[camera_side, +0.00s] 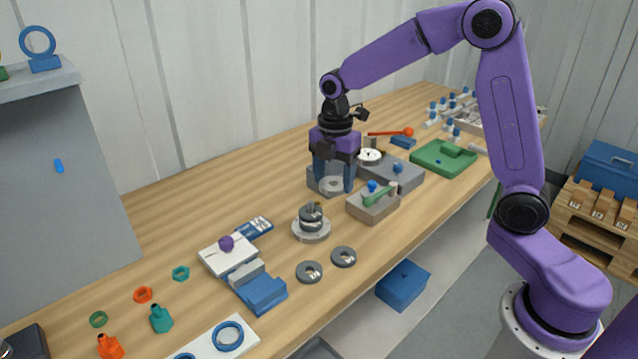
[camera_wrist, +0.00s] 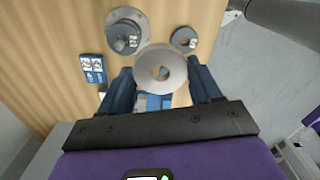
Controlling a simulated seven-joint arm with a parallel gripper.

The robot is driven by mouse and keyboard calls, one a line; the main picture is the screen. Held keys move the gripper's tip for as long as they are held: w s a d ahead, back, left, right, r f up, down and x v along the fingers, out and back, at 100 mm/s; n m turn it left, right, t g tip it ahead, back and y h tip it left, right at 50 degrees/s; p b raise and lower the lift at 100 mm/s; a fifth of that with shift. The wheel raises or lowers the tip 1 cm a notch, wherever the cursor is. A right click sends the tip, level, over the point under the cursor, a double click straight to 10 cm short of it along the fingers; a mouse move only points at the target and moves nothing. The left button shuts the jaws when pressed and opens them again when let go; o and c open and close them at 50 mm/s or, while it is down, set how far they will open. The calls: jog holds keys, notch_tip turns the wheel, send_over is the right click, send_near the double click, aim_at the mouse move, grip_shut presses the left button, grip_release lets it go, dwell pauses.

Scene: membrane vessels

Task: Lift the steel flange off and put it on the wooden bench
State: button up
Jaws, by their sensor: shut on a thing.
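The steel flange (camera_wrist: 143,73) is a pale grey ring with a central hole. It is held between the two blue fingers of my gripper (camera_wrist: 160,88), which are shut on it. In the side view, the flange (camera_side: 331,185) shows low between the fingers of my gripper (camera_side: 334,183), at a grey block (camera_side: 314,181). The fingers partly hide the block, and I cannot tell whether the flange touches it. The wooden bench (camera_side: 203,215) lies below; its surface also shows in the wrist view (camera_wrist: 60,45).
A round steel vessel (camera_side: 311,219) stands in front of my gripper, with two grey rings (camera_side: 309,272) (camera_side: 343,257) nearer the front edge. A grey block with a green handle (camera_side: 374,203) is close on the right. Bare wood lies left of the gripper.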

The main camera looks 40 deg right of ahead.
jog(key=shift+s+r, duration=3.1)
jog(key=shift+s, duration=0.5)
send_over(280, 252)
jog(key=s, duration=0.1)
jog(key=f, duration=1.7)
jog(key=shift+s+d+f, duration=0.15)
jog(key=shift+d+f, duration=0.05)
jog(key=shift+f, duration=0.2)
jog(key=shift+w+a+f, duration=0.15)
jog(key=shift+w+f, duration=0.35)
jog(key=shift+f, duration=0.1)
jog(key=shift+w+f, duration=0.15)
jog(key=shift+f, duration=1.5)
jog(key=shift+f, duration=0.1)
